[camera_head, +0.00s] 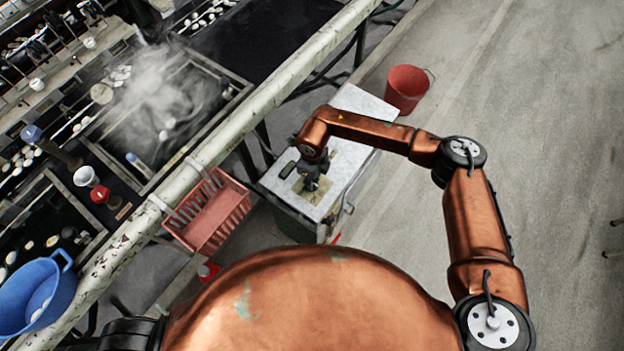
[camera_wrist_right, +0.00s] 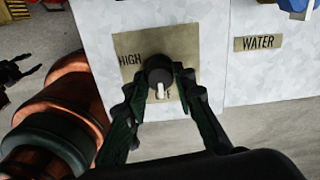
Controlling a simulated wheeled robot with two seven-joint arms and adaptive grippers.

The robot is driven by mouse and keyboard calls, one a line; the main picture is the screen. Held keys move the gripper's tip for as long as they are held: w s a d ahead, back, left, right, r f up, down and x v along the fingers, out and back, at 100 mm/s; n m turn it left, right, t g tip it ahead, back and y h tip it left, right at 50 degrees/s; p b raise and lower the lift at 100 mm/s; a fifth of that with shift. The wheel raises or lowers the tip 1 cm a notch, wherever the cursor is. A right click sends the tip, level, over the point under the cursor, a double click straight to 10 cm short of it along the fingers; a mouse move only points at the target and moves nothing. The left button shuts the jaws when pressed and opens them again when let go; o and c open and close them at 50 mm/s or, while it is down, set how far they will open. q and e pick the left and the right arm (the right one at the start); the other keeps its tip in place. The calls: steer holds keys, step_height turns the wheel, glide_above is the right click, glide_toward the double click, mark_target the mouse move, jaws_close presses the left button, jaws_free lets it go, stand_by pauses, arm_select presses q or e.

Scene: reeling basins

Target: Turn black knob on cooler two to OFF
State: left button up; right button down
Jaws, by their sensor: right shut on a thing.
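The cooler (camera_head: 357,104) is a pale metal box with a tan dial plate (camera_wrist_right: 183,45) on its face. The black knob (camera_wrist_right: 158,68) sits on that plate, with its white pointer facing down at the partly hidden OFF label. HIGH is printed at the upper left of the plate. My right gripper (camera_head: 311,184) is at the plate, and in the right wrist view its green-black fingers (camera_wrist_right: 160,84) are shut on the knob from both sides. My left gripper (camera_wrist_right: 28,72) shows at the left edge of the right wrist view, fingers apart, empty and away from the cooler.
A WATER label (camera_wrist_right: 258,42) is on the panel right of the dial. A red bucket (camera_head: 406,88) stands behind the cooler. A red crate (camera_head: 214,222) and a pale rail (camera_head: 262,100) are to its left, by the steaming basins. The floor at right is clear.

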stand_by(0.3)
steer(key=c, duration=1.6)
jaws_free()
step_height(320, 180, up, 12)
